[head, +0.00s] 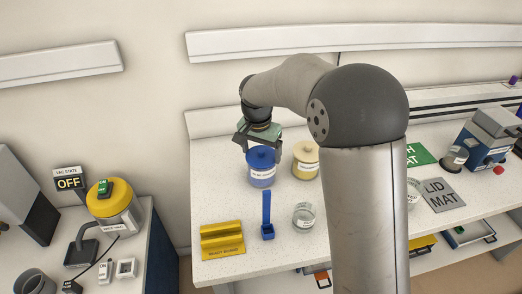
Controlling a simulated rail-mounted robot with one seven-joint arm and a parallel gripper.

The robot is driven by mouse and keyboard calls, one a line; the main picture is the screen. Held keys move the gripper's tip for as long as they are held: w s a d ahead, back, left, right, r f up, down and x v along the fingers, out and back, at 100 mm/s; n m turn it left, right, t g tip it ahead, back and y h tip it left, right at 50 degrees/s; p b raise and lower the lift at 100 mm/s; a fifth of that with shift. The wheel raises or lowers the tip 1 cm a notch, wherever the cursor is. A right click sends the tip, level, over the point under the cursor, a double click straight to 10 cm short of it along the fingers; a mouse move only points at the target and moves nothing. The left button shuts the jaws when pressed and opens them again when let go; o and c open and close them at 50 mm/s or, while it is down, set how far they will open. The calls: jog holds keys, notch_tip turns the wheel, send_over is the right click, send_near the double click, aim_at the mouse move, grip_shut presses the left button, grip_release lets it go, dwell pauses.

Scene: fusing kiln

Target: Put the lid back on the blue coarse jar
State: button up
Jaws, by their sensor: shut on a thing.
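The blue coarse jar (262,178) stands upright on the white speckled worktop, with a white label on its front. My gripper (262,147) is directly above it, pointing down, and is shut on the jar's blue lid (261,157). The lid is over the jar's mouth. The fingers partly hide the lid, and I cannot tell whether it rests on the rim or sits slightly above it.
A cream-lidded yellow jar (305,164) stands close to the right. The grey lid mat (443,196) lies farther right, with bare surface visible.

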dwell(0.3)
jog(key=o, duration=0.8)
jog(key=shift+r, duration=0.1)
jog(key=shift+r+p, duration=2.3)
jog(key=shift+r, duration=1.15)
grip_shut()
